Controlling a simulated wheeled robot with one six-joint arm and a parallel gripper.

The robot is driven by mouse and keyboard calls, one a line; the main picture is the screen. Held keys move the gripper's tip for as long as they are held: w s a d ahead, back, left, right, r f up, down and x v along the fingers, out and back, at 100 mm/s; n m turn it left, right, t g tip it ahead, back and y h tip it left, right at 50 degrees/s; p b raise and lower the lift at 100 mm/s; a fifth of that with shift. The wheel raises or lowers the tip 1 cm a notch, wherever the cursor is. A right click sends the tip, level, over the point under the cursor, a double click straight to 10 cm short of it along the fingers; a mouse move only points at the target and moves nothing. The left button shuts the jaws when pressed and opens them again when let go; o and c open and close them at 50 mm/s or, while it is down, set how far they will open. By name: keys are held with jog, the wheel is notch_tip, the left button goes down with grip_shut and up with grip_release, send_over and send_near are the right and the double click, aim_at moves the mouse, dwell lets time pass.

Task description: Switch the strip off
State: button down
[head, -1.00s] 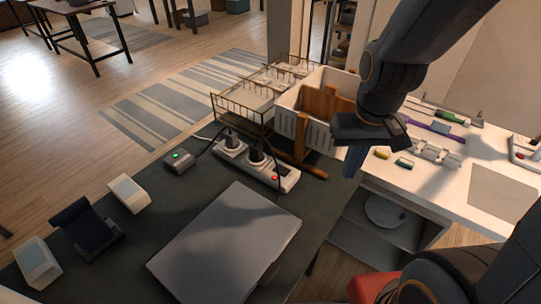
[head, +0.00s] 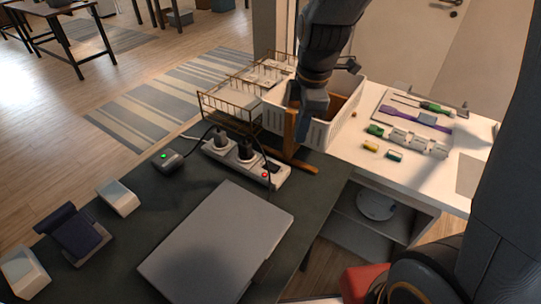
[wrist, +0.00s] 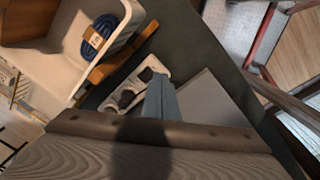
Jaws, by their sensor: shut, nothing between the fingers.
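My gripper (head: 306,130) is shut and empty. In the head view it is up and to the right of the switch, apart from it, in front of the white bin. In the wrist view its fingers (wrist: 160,88) point toward the strip.
A grey laptop (head: 217,243) lies close in front of the strip. A small box with a green light (head: 167,160) sits to the left. A wire rack (head: 228,110) stands behind.

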aim_at(270, 164)
jog(key=w+a+n, duration=0.4)
jog(key=a+n, duration=0.1)
jog(key=n, duration=0.5)
jog(key=shift+w+a+r+n+y, duration=0.15)
jog(key=shift+w+a+n+y, duration=0.15)
jog(key=shift+a, duration=0.1)
jog(key=f+p, duration=0.1)
jog(key=f, duration=0.3)
jog(key=f+p, duration=0.1)
jog(key=f, duration=0.4)
jog(key=w+a+f+p, duration=0.1)
jog(key=f, duration=0.4)
jog(key=shift+a+p, duration=0.1)
jog(key=shift+p, duration=0.3)
jog(key=shift+w+a+f+b, duration=0.1)
jog(key=shift+f+b, duration=0.05)
jog(key=shift+b, duration=0.25)
jog(key=shift+f+b, duration=0.1)
jog(key=shift+b, duration=0.2)
jog(key=shift+s+f, duration=0.1)
jog(key=shift+s, duration=0.1)
